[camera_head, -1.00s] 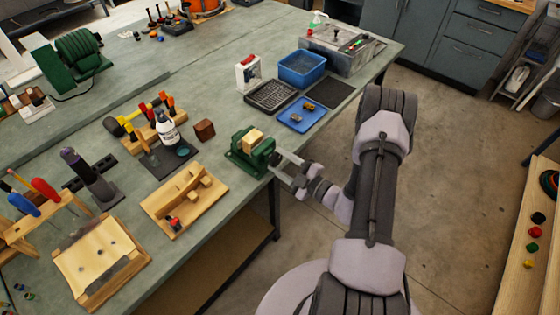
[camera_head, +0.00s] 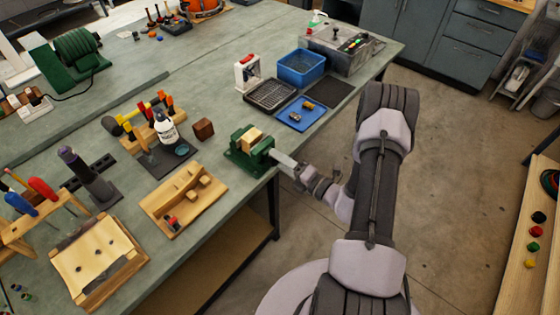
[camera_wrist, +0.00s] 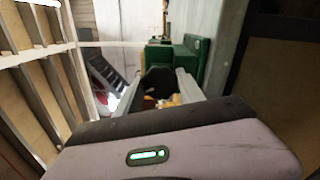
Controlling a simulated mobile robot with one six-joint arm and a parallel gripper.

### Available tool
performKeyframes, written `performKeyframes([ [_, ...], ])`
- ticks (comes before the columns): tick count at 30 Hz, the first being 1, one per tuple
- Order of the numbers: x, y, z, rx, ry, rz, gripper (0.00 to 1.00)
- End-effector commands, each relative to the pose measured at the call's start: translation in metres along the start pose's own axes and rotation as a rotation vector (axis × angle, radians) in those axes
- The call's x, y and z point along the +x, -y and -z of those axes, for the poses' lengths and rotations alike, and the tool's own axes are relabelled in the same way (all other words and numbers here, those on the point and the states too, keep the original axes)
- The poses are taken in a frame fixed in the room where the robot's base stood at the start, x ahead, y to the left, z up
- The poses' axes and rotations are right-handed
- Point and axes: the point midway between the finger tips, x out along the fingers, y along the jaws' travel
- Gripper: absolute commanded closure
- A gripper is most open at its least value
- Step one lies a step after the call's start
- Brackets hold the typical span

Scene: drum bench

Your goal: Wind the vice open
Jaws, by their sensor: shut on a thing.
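The green vice (camera_head: 244,160) stands at the bench's front edge with a pale wooden block (camera_head: 251,137) at its jaws. I cannot tell whether the jaws press on the block. My gripper (camera_head: 274,156) is at the vice's front end, on the handle side, its fingers pointing at the vice. It is shut on the vice handle, which the fingers mostly hide in the head view. In the wrist view the green vice body (camera_wrist: 190,60) is beyond the fingertips, and a dark rounded piece (camera_wrist: 157,80) shows between the two fingers.
A wooden tray (camera_head: 184,201) lies left of the vice, and a blue tray (camera_head: 303,114) with small parts lies behind it to the right. A brown block (camera_head: 203,128) and a white bottle (camera_head: 167,132) stand behind. Open floor lies in front of the bench.

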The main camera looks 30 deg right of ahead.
Motion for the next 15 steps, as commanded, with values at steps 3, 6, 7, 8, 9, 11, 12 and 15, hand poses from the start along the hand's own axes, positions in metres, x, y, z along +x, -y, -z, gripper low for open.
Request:
performKeyframes([
  [3, 0.0007, -0.0002, -0.0005, -0.108, 0.000, -0.002, 0.95],
  [6, 0.0008, -0.0005, -0.0007, -0.203, 0.001, -0.002, 0.95],
  [7, 0.0008, -0.0005, -0.0007, -0.232, 0.001, -0.002, 0.95],
  [8, 0.0008, -0.0005, -0.0007, -0.260, 0.001, -0.002, 0.95],
  [9, 0.0008, -0.0006, -0.0006, -0.298, 0.001, -0.002, 0.95],
  [11, 0.0008, -0.0007, -0.0006, -0.353, 0.001, -0.003, 0.95],
  [12, 0.0009, -0.0009, -0.0007, -0.389, 0.001, -0.003, 0.95],
  [15, 0.0009, -0.0013, -0.0006, -0.476, 0.002, -0.003, 0.95],
])
